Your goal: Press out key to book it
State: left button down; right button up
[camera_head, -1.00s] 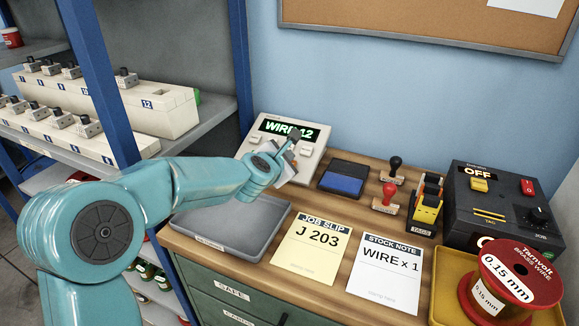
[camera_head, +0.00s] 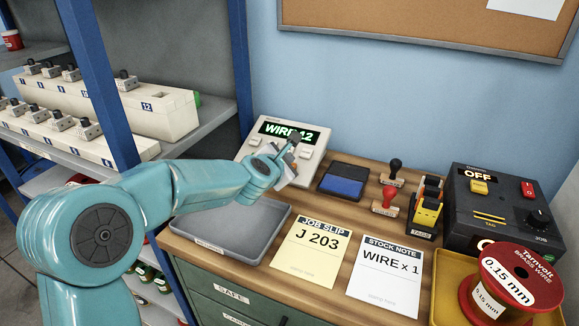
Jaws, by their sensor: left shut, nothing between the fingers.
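A pale grey booking terminal (camera_head: 250,148) stands at the back left of the bench. Its dark display (camera_head: 272,129) shows green text that reads like "WIRE 12", partly covered by my gripper. A pale key (camera_head: 305,153) shows on its right side, and another (camera_head: 256,139) on its left. My left gripper (camera_head: 294,142) is shut and empty, in front of the terminal's face. It hides part of the face and the lower display edge. Whether the fingertips touch a key cannot be told. My right gripper is not in view.
A grey tray (camera_head: 212,247) lies below my left arm. A job slip (camera_head: 312,250), stock note (camera_head: 388,281), ink pad (camera_head: 343,181), stamps (camera_head: 384,200) and a control box (camera_head: 500,210) lie to the right. Shelves (camera_head: 215,118) stand at left.

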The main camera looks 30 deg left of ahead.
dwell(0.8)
pick_arm(q)
jog(key=shift+w+f+b, duration=0.2)
jog(key=shift+f+b, duration=0.25)
jog(key=shift+w+f+b, duration=0.1)
jog(key=shift+f+b, duration=0.25)
jog(key=shift+f, duration=0.05)
dwell(0.5)
jog(key=shift+r, duration=0.2)
jog(key=shift+s+r+p, duration=0.3)
jog(key=shift+r+p, duration=0.25)
jog(key=shift+r, duration=0.05)
jog(key=r+p, duration=0.1)
jog(key=s+r+p, duration=0.1)
jog(key=r, duration=0.1)
jog(key=s+r+p, duration=0.1)
jog(key=shift+r, duration=0.35)
dwell(1.0)
